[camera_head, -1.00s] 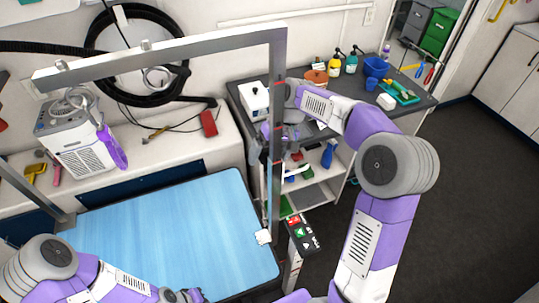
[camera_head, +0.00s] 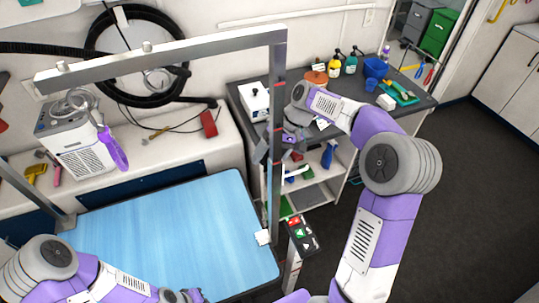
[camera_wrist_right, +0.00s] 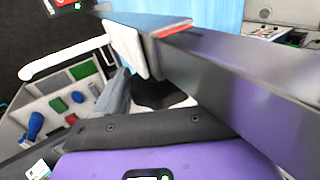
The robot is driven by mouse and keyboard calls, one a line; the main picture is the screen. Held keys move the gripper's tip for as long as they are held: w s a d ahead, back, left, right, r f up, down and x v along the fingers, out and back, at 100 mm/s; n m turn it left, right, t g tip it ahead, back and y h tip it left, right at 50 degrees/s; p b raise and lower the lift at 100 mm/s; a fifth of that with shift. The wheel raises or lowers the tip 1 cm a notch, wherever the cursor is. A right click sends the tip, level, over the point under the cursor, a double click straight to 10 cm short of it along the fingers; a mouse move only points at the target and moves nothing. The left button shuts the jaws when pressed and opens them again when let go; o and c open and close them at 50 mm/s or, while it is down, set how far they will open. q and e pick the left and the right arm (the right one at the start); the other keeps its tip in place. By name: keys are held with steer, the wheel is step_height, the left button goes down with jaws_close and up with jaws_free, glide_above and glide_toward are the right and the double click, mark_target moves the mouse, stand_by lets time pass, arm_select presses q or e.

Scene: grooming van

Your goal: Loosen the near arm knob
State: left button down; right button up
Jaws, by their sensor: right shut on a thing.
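The grooming arm's near post (camera_head: 275,190) stands upright at the right edge of the blue table (camera_head: 160,235), with red marks on its side. My right gripper (camera_head: 270,148) is at this post, partway up, with parts showing on both sides of it. In the right wrist view the post (camera_wrist_right: 245,85) runs close past the gripper. A dark rounded part, apparently the near arm knob (camera_wrist_right: 165,95), sits against the post by the grey finger. The gripper is shut on it; the grip itself is mostly hidden. My left gripper (camera_head: 185,296) is low at the bottom edge, its jaws unclear.
A shelf cart (camera_head: 330,190) with bottles, a blue bowl (camera_head: 375,68) and tools stands behind the post. The white dryer (camera_head: 75,145) is on the left bench. A button panel (camera_head: 301,232) stands by the table's right edge.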

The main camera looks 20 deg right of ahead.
steer(key=y, duration=0.2)
steer(key=shift+d+f+y, duration=0.1)
steer(key=shift+y, duration=0.3)
steer(key=y, duration=0.2)
steer(key=shift+f+y+b, duration=0.1)
steer(key=shift+y+b, duration=0.25)
steer(key=shift+y, duration=0.05)
steer(key=y+b, duration=0.1)
steer(key=y, duration=0.2)
steer(key=shift+f, duration=0.1)
steer(key=shift+t+y+b, duration=0.3)
steer(key=shift+y+b, duration=0.55)
steer(key=shift+y, duration=1.35)
steer(key=o, duration=1)
steer(key=shift+c, duration=0.2)
